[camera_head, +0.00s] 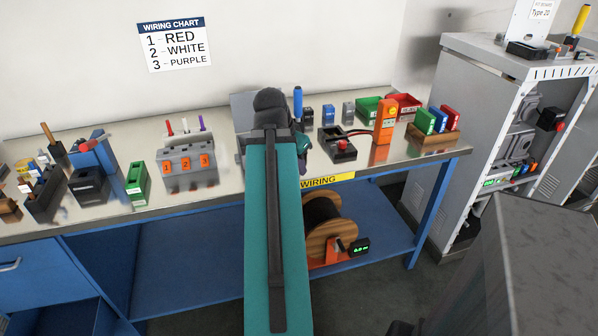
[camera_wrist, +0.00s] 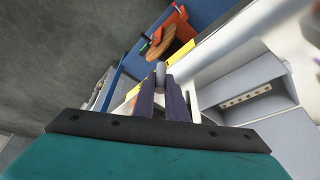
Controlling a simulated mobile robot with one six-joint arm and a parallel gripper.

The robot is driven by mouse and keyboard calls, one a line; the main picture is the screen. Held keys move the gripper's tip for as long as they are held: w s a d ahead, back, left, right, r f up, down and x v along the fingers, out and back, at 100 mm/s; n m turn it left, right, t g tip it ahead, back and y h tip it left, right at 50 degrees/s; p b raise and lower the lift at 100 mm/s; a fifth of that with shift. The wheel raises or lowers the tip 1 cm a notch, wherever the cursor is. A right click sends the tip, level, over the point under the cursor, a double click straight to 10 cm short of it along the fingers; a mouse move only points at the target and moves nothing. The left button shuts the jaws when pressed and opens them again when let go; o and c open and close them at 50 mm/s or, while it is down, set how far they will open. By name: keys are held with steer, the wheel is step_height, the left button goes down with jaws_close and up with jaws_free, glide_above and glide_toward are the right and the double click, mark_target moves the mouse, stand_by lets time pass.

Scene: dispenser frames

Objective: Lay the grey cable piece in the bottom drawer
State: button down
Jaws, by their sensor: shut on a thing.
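My gripper (camera_wrist: 161,88) is shut on the grey cable piece (camera_wrist: 160,71), a short rounded grey piece whose end shows between the dark fingertips in the wrist view. In the head view my own arm covers most of the gripper and the cable piece, above the bench near the yellow WIRING label. A blue drawer unit stands under the bench at the lower left, with a closed drawer front (camera_head: 30,278) and its handle. Below it, what looks like an open bottom drawer (camera_head: 88,318) is cut off by the picture edge; its inside is mostly out of view.
The metal bench (camera_head: 222,202) carries a numbered switch block (camera_head: 187,165), a green block (camera_head: 137,182), an orange meter (camera_head: 385,120) and several coloured bins. A wooden cable reel (camera_head: 335,235) stands on the blue lower shelf (camera_head: 190,270). A grey cabinet (camera_head: 470,110) stands at right.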

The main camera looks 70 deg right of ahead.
steer(key=shift+a+b, duration=0.95)
steer(key=shift+b, duration=0.4)
steer(key=shift+r, duration=0.1)
steer(key=w+a+n, duration=0.2)
steer(key=w, duration=0.3)
steer(key=w+a+n+t, duration=0.1)
steer(key=w+a+n, duration=0.1)
steer(key=w, duration=0.4)
steer(key=w+a+n+t, duration=0.1)
steer(key=w+a, duration=0.2)
steer(key=w, duration=0.3)
steer(key=shift+w+a+f+n, duration=0.2)
steer(key=shift+w+f+n, duration=0.05)
steer(key=shift+f+n, duration=0.15)
steer(key=w+a+f+n+t+y, duration=0.15)
steer(key=w+a+n, duration=0.35)
steer(key=w+a, duration=0.7)
steer(key=w+a+n+t+y, duration=0.15)
steer(key=w+a+n, duration=0.35)
steer(key=w+a, duration=0.75)
steer(key=w+a+n, duration=0.1)
steer(key=a+n, duration=0.1)
steer(key=a, duration=0.7)
steer(key=w+a+n+y, duration=0.1)
steer(key=w+a+n, duration=0.1)
steer(key=a, duration=0.8)
steer(key=shift+a+n+t, duration=0.25)
steer(key=shift+n+t, duration=0.05)
steer(key=shift+n, duration=0.4)
